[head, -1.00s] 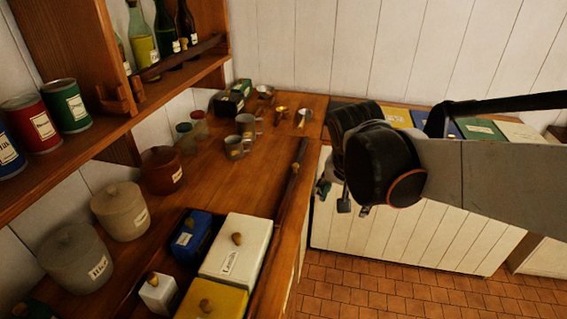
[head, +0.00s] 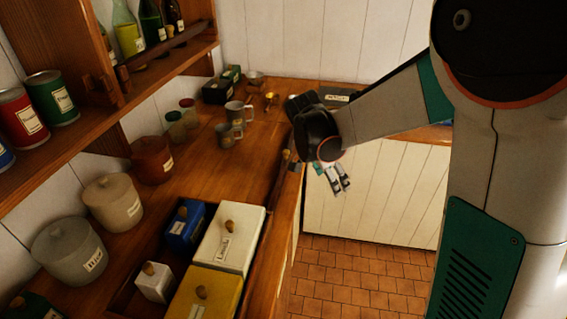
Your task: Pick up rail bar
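A dark, slim rail bar (head: 279,180) lies along the right edge of the wooden counter, running away from me; its far end is partly hidden near my arm. A similar dark rail bar (head: 172,46) sits across the front of the bottle shelf at upper left. My gripper (head: 341,187) hangs to the right of the counter edge, beyond the counter bar and apart from it, its fingers pointing down over the floor side. The fingers look small and close together, and the gap between them is unclear. I see nothing held in them.
Lidded boxes (head: 229,249) and crocks (head: 113,202) crowd the near and left counter. Metal mugs (head: 239,111) and small jars stand farther back. The shelf (head: 85,135) overhangs at left. The tiled floor (head: 340,275) right of the counter is clear.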

